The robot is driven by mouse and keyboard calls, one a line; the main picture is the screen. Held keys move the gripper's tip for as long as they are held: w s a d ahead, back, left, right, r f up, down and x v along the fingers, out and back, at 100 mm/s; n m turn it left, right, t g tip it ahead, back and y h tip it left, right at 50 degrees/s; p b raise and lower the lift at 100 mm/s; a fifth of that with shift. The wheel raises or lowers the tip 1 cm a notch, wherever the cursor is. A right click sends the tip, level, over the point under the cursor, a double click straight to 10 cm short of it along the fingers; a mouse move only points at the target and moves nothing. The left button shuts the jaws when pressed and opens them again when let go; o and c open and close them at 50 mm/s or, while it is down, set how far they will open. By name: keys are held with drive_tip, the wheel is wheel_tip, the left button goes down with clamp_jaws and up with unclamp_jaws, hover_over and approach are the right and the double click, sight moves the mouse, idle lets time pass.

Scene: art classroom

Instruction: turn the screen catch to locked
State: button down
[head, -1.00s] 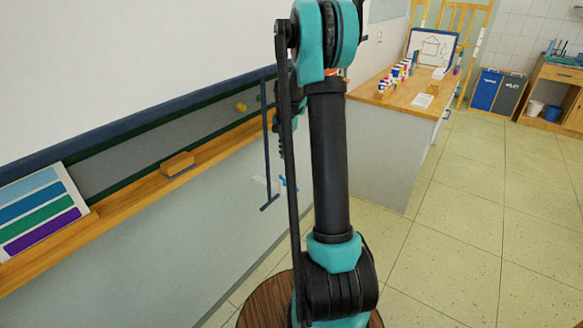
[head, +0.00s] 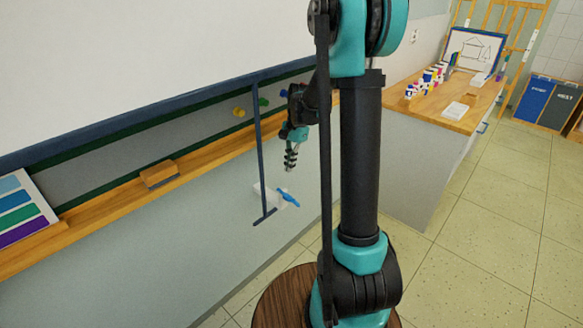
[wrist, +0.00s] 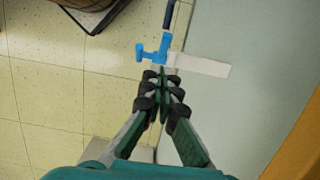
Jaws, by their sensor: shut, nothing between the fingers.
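The screen catch has a blue lever (head: 288,198) on a white plate (head: 265,194), low beside the foot of a dark blue upright bar (head: 259,150). In the wrist view the blue lever (wrist: 153,52) lies just beyond my fingertips, with the white plate (wrist: 208,66) reaching right. My gripper (head: 290,168) is shut and empty, pointing down above the catch in the head view. In the wrist view my fingertips (wrist: 161,75) come together close to the lever; I cannot tell whether they touch it. The lever's lock marking is not readable.
A wooden ledge (head: 100,208) with a brown eraser (head: 160,174) and a colour chart (head: 22,210) runs along the board. A desk (head: 410,118) with paint pots stands at right. Tiled floor (head: 480,240) is open at right.

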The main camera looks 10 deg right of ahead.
hover_over(287, 195)
drive_tip(key=f, duration=0.8)
drive_tip(key=shift+w, duration=0.2)
drive_tip(key=shift+s+a+f+t+h, duration=0.1)
drive_tip(key=shift+s+a+t+h, duration=0.3)
drive_tip(key=shift+s+a+h, duration=0.25)
drive_tip(key=shift+s+a+f, duration=0.2)
drive_tip(key=shift+a+f, duration=0.05)
drive_tip(key=shift+a, duration=0.25)
